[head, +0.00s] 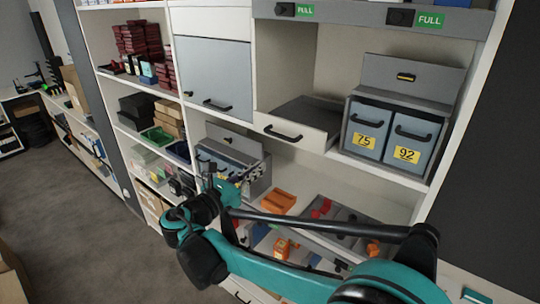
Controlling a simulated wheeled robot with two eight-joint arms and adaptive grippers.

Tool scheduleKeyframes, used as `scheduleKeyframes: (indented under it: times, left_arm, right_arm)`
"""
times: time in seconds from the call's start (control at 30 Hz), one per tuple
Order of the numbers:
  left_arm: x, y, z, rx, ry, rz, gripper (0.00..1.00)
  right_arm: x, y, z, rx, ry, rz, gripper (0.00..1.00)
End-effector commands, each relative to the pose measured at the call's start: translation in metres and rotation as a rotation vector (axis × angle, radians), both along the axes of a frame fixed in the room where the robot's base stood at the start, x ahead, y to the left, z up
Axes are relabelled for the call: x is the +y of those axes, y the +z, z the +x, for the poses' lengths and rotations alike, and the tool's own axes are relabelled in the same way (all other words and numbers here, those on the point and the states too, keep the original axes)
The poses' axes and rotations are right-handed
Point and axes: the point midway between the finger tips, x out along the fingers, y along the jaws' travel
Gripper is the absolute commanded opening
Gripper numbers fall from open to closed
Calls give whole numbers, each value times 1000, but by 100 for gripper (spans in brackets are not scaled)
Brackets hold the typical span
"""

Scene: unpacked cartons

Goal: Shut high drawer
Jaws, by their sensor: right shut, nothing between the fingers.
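A white-fronted drawer (298,130) with a black handle sits in the upper middle of the shelf unit. It stands partly pulled out, and its dark inside shows behind the front. My right gripper (221,181) is shut and empty. It is below and to the left of that drawer in the picture, in front of a grey bin, and appears clear of the drawer. My right arm reaches in from the lower right and hides part of the lower shelves. My left gripper is not in view.
Two grey boxes marked 75 and 92 (388,133) stand right of the drawer. A closed grey-blue door (214,72) is at its left. A grey bin (254,183) and loose orange and red items fill the shelf below. Carpet floor (75,235) is open at left.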

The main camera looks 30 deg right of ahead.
Motion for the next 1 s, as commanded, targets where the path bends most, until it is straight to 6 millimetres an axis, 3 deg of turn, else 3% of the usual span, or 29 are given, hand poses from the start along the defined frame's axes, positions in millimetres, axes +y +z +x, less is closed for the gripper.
scheduleKeyframes:
  times: [0.6, 0.8, 1.0]
  left_arm:
    - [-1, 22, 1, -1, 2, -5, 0]
    - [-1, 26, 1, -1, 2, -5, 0]
    - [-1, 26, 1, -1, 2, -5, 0]
  right_arm:
    - [-107, 1, 42, -2, -3, 4, 0]
    - [-123, 0, 50, -2, 0, 4, 0]
    - [-126, 0, 52, -2, 2, 4, 0]
